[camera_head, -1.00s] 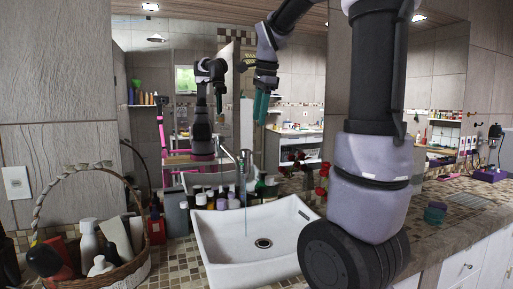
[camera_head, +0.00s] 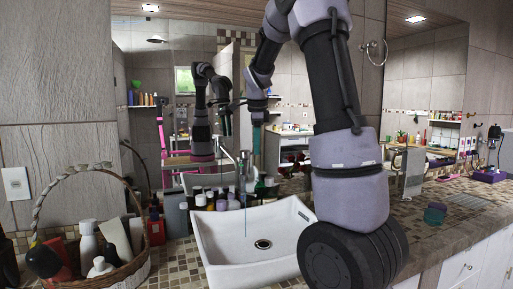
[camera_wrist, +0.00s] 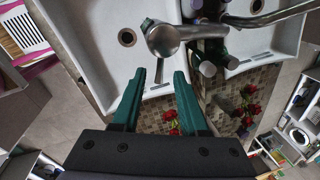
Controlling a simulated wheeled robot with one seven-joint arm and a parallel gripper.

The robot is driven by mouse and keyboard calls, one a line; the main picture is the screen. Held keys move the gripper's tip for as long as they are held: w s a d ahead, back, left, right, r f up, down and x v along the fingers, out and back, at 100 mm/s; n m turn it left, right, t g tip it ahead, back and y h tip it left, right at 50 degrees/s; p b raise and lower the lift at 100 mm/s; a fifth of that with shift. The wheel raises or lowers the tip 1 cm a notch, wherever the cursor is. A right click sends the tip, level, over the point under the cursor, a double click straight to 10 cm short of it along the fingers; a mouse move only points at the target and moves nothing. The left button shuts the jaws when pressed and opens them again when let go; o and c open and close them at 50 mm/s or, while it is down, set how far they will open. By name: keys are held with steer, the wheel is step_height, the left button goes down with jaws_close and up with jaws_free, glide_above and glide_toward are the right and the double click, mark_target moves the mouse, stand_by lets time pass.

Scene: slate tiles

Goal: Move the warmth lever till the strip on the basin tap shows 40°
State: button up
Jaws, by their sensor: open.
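The basin tap (camera_head: 243,165) is grey metal and stands at the back of the white basin (camera_head: 215,262). In the wrist view its rounded metal top (camera_wrist: 163,40) lies just beyond my fingertips, with a metal arm running right from it. I cannot pick out the warmth lever for certain, and no strip reading is legible. A thin vertical line shows below the spout. My gripper (camera_head: 256,158) points down beside the tap, to its right. In the wrist view my gripper (camera_wrist: 160,74) has its green fingers apart, with nothing between them; the tap is not held.
Several bottles (camera_head: 222,200) stand behind the basin, close to the tap. Red flowers (camera_head: 294,166) are right of my gripper. A wicker basket (camera_head: 128,270) of bottles is at left. A large mirror behind reflects the tap and arm.

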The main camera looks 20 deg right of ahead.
steer(key=shift+f, duration=0.4)
jaws_close()
steer(key=shift+w+d, duration=0.1)
steer(key=shift+w+d+n, duration=0.15)
steer(key=shift+w+n, duration=0.25)
steer(key=shift+n, duration=0.8)
steer(key=shift+w+n+y, duration=0.2)
steer(key=shift+n+y, duration=0.1)
steer(key=shift+n, duration=0.4)
jaws_free()
